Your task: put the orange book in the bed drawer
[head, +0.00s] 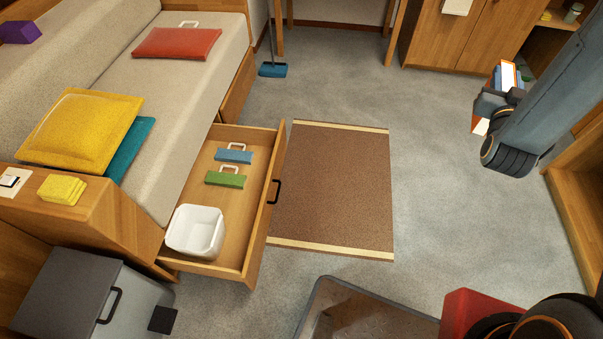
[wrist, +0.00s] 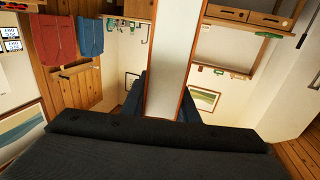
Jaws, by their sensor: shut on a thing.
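The orange book (head: 508,76) is in my gripper (head: 495,100) at the right of the head view, up in the air and partly hidden by the jaws. In the wrist view the book (wrist: 168,60) stands between the two dark blue fingers (wrist: 160,104), its pale page edge framed by orange-brown covers. My gripper is shut on it. The bed drawer (head: 262,190) is pulled out from under the bed at the left of the head view, well apart from the book. It holds a white bin (head: 196,232), a green item (head: 225,179) and a blue item (head: 234,156) with pale handles.
A brown mat (head: 335,190) lies right of the drawer. Grey floor (head: 440,200) is clear between mat and right-hand furniture (head: 580,220). A grey box (head: 75,295) stands near the drawer's front left. A blue broom (head: 272,70) stands behind. An open-topped container (head: 350,310) is at the bottom.

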